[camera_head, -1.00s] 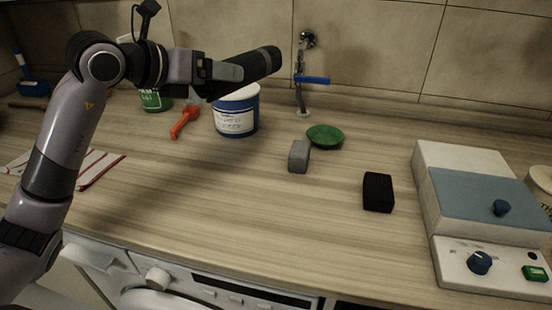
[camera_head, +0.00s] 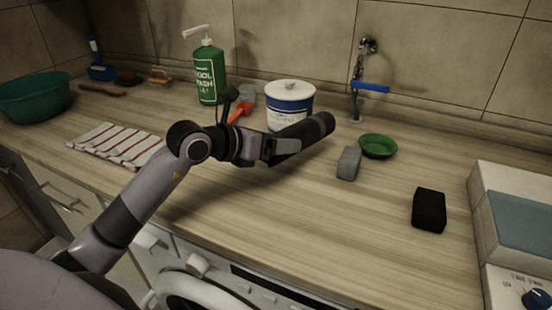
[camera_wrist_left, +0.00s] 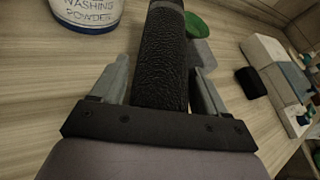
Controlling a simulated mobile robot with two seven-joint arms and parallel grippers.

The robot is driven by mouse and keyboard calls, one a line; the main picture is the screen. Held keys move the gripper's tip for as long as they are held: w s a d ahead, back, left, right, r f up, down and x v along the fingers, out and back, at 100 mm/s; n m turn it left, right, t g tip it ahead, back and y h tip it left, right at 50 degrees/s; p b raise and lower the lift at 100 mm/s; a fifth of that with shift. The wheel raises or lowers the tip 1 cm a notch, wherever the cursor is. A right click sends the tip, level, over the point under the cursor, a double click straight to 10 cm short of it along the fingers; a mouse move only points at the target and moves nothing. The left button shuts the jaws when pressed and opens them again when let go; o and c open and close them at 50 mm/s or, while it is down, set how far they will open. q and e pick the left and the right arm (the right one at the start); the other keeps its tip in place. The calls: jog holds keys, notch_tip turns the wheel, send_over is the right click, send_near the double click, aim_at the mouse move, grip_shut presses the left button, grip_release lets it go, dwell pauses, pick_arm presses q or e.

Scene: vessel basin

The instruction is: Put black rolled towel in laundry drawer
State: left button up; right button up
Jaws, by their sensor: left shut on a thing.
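The black rolled towel (camera_head: 312,130) is a dark cylinder held above the counter. My left gripper (camera_head: 274,149) is shut on it near one end, and the rest sticks out to the right in the head view. In the left wrist view the textured dark roll (camera_wrist_left: 163,62) lies between the two fingers of my left gripper (camera_wrist_left: 158,85). A white drawer-like front (camera_head: 150,238) shows below the counter edge, left of the washing machine (camera_head: 205,290); my arm partly hides it, and I cannot tell how far it is open. My right gripper is not in view.
A washing powder tub (camera_head: 290,100) stands behind the towel, with a green soap bottle (camera_head: 208,72) to its left. A striped cloth (camera_head: 115,145), grey block (camera_head: 348,163), green dish (camera_head: 378,146) and black block (camera_head: 429,210) lie on the counter. The front middle is clear.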

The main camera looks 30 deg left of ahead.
pick_arm(q)
jog(key=shift+f, duration=2.15)
jog(key=shift+f, duration=0.1)
jog(key=o, duration=1.1)
